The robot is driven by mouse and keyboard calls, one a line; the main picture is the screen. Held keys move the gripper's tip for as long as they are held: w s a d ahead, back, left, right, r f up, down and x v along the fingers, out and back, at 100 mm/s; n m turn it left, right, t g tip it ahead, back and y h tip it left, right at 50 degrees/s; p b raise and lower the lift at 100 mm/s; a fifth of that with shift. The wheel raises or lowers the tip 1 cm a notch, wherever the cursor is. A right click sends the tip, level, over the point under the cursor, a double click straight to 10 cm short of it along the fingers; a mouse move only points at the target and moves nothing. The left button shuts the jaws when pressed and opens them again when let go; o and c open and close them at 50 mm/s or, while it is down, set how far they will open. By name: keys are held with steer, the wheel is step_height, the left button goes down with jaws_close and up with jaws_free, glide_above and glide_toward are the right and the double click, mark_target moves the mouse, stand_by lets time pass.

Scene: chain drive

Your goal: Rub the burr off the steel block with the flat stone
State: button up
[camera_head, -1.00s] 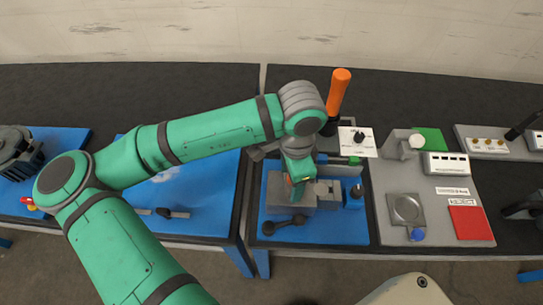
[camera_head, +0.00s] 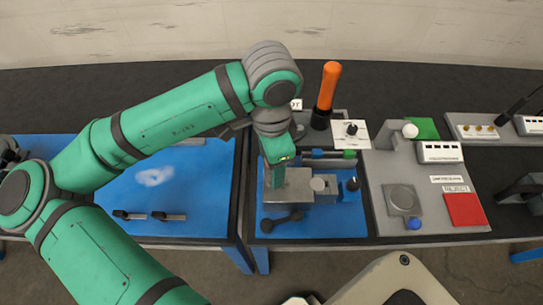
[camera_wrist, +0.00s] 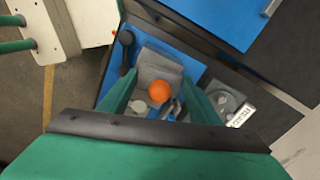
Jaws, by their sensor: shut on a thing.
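My gripper (camera_head: 277,180) points down over the left end of a grey vise-like fixture (camera_head: 299,193) on the blue mat. Its green fingers show in the wrist view (camera_wrist: 160,108), with a gap between them partly filled by an orange round end. The flat stone is not clearly visible; the fingers and the orange end hide what is held. The steel block cannot be told apart from the grey fixture, which also shows in the wrist view (camera_wrist: 158,66). Neither the burr nor contact can be made out.
An orange-handled lever (camera_head: 328,87) stands behind the fixture. A black bar handle (camera_head: 281,221) lies in front. To the right are a grey panel (camera_head: 440,205) with a red patch (camera_head: 465,209) and a green patch (camera_head: 421,128). The blue mat at left is mostly clear.

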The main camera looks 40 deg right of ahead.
steer(key=shift+s+d+r, duration=0.1)
steer(key=shift+r, duration=0.95)
